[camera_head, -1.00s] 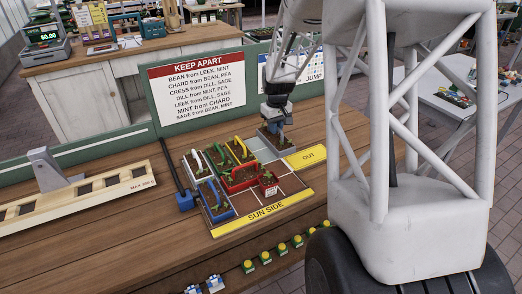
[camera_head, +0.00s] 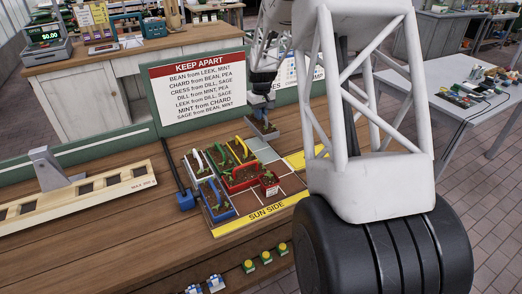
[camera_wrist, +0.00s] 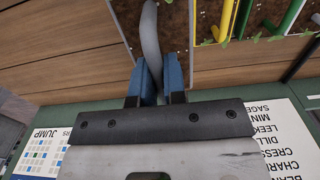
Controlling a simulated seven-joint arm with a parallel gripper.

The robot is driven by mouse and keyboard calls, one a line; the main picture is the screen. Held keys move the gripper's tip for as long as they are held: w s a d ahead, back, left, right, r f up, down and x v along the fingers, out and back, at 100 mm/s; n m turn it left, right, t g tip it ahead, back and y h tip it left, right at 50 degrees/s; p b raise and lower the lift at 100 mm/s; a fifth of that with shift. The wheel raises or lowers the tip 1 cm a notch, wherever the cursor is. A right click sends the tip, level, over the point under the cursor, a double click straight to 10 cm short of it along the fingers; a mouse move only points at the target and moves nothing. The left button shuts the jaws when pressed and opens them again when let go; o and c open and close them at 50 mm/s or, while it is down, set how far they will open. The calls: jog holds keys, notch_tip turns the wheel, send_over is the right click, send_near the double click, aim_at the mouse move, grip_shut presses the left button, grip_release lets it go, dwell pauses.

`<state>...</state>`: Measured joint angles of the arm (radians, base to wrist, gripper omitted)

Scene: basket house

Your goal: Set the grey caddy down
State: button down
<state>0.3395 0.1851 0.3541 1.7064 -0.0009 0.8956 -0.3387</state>
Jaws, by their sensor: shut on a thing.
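The grey caddy (camera_head: 264,128) is a small grey box of dark soil with a curved grey handle (camera_wrist: 150,35). My gripper (camera_wrist: 156,78) is shut on this handle, with its blue fingers on either side. In the head view my gripper (camera_head: 262,103) is upright above the caddy, by the back edge of the planting tray (camera_head: 224,228). The caddy's height above the tray or the table is hard to tell. Caddies with white, green, yellow, blue and red handles stand in the tray's left and middle cells.
A yellow OUT plate (camera_head: 296,160) is at the right, partly behind my arm. The KEEP APART board (camera_head: 197,88) stands behind. A slotted wooden rail (camera_head: 90,192) lies at the left.

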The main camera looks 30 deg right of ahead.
aim_at(261, 123)
jog(key=shift+f, duration=0.1)
jog(key=shift+f, duration=3)
jog(key=shift+f, duration=1.9)
jog(key=shift+f, duration=0.15)
jog(key=c, duration=1.2)
grip_release()
notch_tip(261, 123, up, 12)
jog(key=shift+f, duration=0.25)
jog(key=shift+r, duration=0.4)
